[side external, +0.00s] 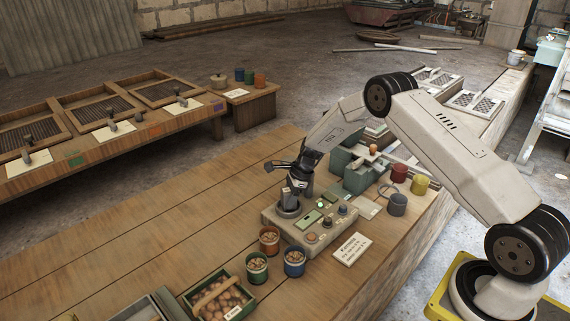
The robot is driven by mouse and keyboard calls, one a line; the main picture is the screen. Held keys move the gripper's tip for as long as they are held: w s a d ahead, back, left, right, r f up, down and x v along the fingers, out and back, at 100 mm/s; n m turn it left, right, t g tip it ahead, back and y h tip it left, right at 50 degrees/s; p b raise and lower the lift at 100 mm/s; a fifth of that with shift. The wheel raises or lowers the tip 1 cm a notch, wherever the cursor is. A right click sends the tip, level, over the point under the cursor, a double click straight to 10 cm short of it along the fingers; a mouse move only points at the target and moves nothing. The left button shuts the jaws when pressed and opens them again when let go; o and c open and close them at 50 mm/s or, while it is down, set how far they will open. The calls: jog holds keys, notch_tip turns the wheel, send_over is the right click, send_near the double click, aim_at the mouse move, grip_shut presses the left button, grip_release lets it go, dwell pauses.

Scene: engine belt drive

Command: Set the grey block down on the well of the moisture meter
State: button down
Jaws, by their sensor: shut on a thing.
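The moisture meter (312,236) is a grey box on the wooden bench, with a green display, a lit green lamp and knobs on top. Its round well (288,211) is at the left end of its top. My gripper (295,190) points down directly above the well and is shut on the grey block (290,201). The block is small in this view and partly hidden by the dark fingers. It is low over the well; I cannot tell whether it touches it.
Three tins of nuts (269,241) stand in front of the meter, beside a paper card (352,249). A green crate (222,298) is at the front. A green machine (358,170) and coloured cups (398,174) stand behind. The bench is clear to the left.

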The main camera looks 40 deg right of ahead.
jog(key=shift+f, duration=0.45)
dwell(0.4)
grip_release()
jog(key=shift+r, duration=0.15)
jog(key=shift+r, duration=4.35)
